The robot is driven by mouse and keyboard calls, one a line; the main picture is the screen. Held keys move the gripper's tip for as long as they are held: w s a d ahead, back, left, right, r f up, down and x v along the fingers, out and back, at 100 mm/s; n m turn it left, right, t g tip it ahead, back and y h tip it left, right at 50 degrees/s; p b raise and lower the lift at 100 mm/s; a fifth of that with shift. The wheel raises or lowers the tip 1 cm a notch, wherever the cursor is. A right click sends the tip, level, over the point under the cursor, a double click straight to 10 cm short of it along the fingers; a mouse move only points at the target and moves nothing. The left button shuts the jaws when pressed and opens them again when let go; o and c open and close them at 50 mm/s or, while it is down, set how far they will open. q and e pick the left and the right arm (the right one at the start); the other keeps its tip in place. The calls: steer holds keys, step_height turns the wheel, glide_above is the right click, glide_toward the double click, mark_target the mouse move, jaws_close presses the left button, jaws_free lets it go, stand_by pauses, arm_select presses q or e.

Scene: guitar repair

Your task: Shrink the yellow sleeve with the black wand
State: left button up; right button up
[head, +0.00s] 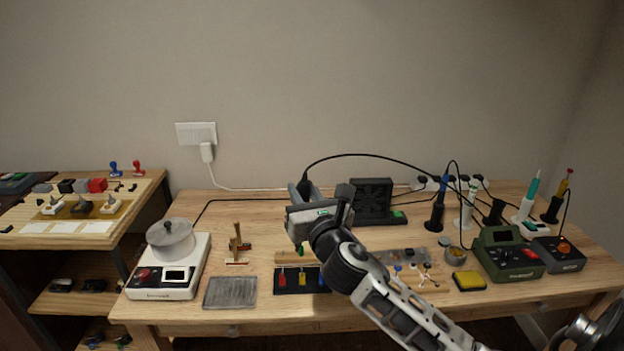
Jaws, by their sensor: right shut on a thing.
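My right gripper (299,204) is shut on the black wand (304,186), whose black cable rises from it and arcs to the right. Gripper and wand appear in the middle of the head view, above the back part of the bench; the gripper hides most of the wand, and its tip cannot be made out. A small yellow piece, seemingly the yellow sleeve (302,278), is between a red and a blue piece on a dark rack (291,289), lower in the picture than the gripper and apart from it.
A black fan-like box (372,198) stands right of my gripper. Several upright tools and a green station (508,256) crowd the bench's right. A white scale with a pot (170,240), a grey pad (230,293) and a small wooden stand (238,245) are left.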

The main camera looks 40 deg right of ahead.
arm_select(q)
steer(key=shift+h, duration=0.4)
steer(key=f+b, duration=0.1)
steer(key=b, duration=0.2)
steer(key=d+f+b, duration=0.1)
steer(key=b, duration=0.2)
steer(key=f+b, duration=0.2)
steer(key=b, duration=0.1)
steer(key=shift+w+d, duration=0.3)
steer(key=shift+w, duration=0.1)
arm_select(e)
step_height(320, 180, down, 7)
steer(key=w+d, duration=0.1)
steer(key=d, duration=0.1)
steer(key=shift+w+d+m+h, duration=0.15)
steer(key=shift+m+h, duration=0.25)
arm_select(q)
steer(key=shift+r+t+p, duration=0.35)
steer(key=shift+r+t, duration=0.05)
steer(key=shift+r, duration=0.2)
stand_by(1.6)
